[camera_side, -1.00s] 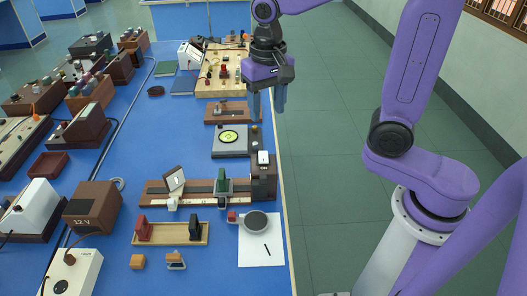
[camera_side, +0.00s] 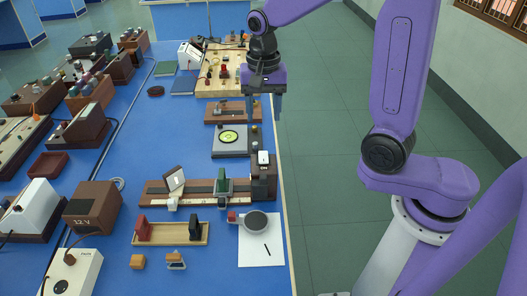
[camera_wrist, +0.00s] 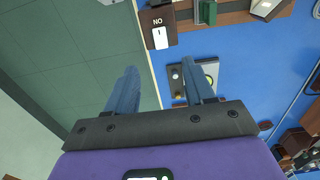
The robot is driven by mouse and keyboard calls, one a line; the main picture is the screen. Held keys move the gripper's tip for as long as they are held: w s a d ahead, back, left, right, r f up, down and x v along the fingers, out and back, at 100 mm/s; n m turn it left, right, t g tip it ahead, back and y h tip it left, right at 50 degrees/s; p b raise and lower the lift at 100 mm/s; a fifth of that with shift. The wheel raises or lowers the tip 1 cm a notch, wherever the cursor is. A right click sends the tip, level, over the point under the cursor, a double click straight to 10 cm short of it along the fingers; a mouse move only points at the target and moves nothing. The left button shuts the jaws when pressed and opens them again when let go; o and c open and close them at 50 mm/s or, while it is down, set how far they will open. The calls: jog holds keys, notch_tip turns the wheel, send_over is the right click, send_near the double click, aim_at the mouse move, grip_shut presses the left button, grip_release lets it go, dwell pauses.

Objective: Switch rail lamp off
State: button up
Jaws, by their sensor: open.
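The rail lamp is a dark brown box (camera_side: 263,180) at the right end of the long rail (camera_side: 205,187), near the table's right edge. A white rocker switch (camera_side: 263,157) sits on its top. In the wrist view the lamp box (camera_wrist: 155,20) shows at the top, with letters reading "NO" beside the white switch (camera_wrist: 160,37). My gripper (camera_side: 264,119) is open and empty, pointing down above the table's right edge, farther back than the lamp. Its two fingers (camera_wrist: 158,68) are spread apart in the wrist view and touch nothing.
A grey device with a yellow-green dial (camera_side: 229,137) stands between my gripper's area and the rail. A lens holder (camera_side: 222,182) and a tilted white screen (camera_side: 175,180) stand on the rail. Open floor lies right of the table.

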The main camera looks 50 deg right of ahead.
aim_at(263, 159)
notch_tip(263, 159, down, 13)
jog(key=shift+f, duration=0.1)
dwell(0.4)
